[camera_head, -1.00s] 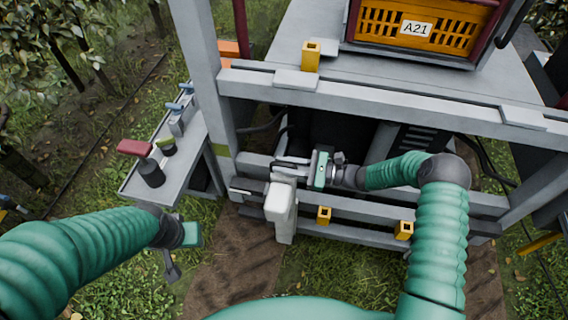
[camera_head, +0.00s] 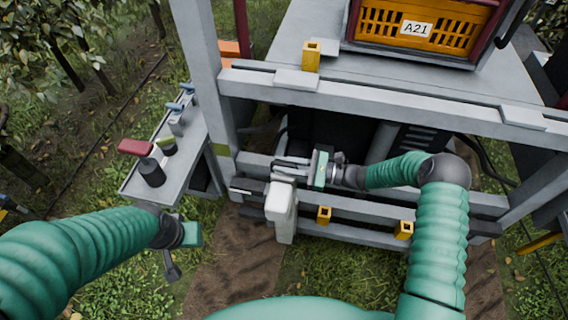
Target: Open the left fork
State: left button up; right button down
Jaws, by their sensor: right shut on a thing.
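The left fork (camera_head: 281,203) is a pale grey block hanging at the front of the lower beam, left of the middle. My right gripper (camera_head: 288,169) reaches in from the right and is shut on the top of the fork. Its fingers point left, and they hide part of the fork's upper end. My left gripper (camera_head: 172,264) hangs low over the grass at the left, away from the fork and empty as far as I see. Its fingers are too small and edge-on to tell their opening.
A grey frame post (camera_head: 203,80) and upper beam (camera_head: 385,98) stand around the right arm. An orange crate (camera_head: 421,35) marked A21 sits above.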

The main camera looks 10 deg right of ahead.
aim_at(274, 209)
jog(key=shift+w+r, duration=0.15)
jog(key=shift+r, duration=0.15)
